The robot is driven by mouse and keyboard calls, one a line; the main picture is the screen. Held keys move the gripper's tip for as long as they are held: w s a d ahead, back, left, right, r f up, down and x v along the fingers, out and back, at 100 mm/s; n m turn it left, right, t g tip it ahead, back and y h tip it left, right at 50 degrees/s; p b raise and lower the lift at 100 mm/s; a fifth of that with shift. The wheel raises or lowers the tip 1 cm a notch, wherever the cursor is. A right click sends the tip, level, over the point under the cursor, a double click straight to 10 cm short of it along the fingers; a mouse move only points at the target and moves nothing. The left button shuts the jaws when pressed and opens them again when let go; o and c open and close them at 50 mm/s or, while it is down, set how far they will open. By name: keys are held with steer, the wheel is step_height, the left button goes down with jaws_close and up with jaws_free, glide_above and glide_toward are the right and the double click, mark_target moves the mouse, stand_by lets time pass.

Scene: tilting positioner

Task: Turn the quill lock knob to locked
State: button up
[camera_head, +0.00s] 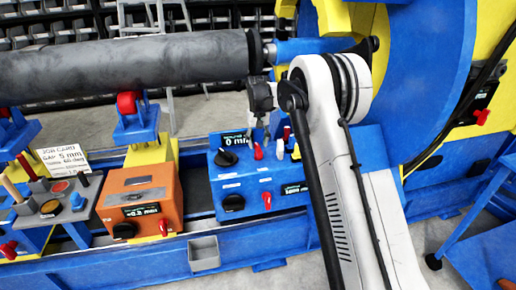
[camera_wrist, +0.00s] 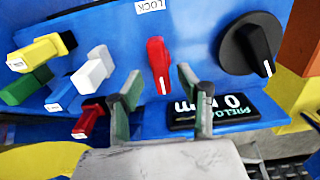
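The red lock knob (camera_wrist: 158,66) sits on the blue control box, below a white label reading LOCK in the wrist view. The white mark on the knob is at its lower end in that view. In the head view the red knob (camera_head: 258,152) is on the box's top face, right of a black knob. My gripper (camera_wrist: 160,85) is open. Its two fingers are apart with a clear gap, and the knob's lower end shows between and just beyond the fingertips. I cannot tell whether either finger touches it. In the head view my gripper (camera_head: 266,125) is above the box, partly hidden by my arm.
A black pointer knob (camera_wrist: 250,50) and a preload display (camera_wrist: 226,110) reading 0 mm are right of the red knob. Yellow (camera_wrist: 42,50), green (camera_wrist: 26,86), white (camera_wrist: 92,70) and red (camera_wrist: 90,118) levers stand close on the left. A grey cylinder (camera_head: 130,70) lies behind the box.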

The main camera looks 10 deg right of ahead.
mark_target(258, 148)
step_height(258, 148, up, 9)
stand_by(0.3)
steer(key=shift+f, duration=0.1)
steer(key=s+r+t+p, duration=0.1)
steer(key=s+r+t, duration=0.1)
steer(key=s+r, duration=0.85)
steer(key=s+r+t+p, duration=0.1)
steer(key=s+r+t, duration=0.1)
steer(key=s+r, duration=0.8)
steer(key=s+f+t, duration=0.1)
steer(key=s+f, duration=0.3)
steer(key=s, duration=1)
steer(key=s+f+t+p, duration=0.1)
steer(key=s+f, duration=0.3)
steer(key=s, duration=1)
steer(key=shift+s+f+t, duration=0.3)
steer(key=shift+f+t, duration=0.05)
steer(key=shift+t, duration=0.25)
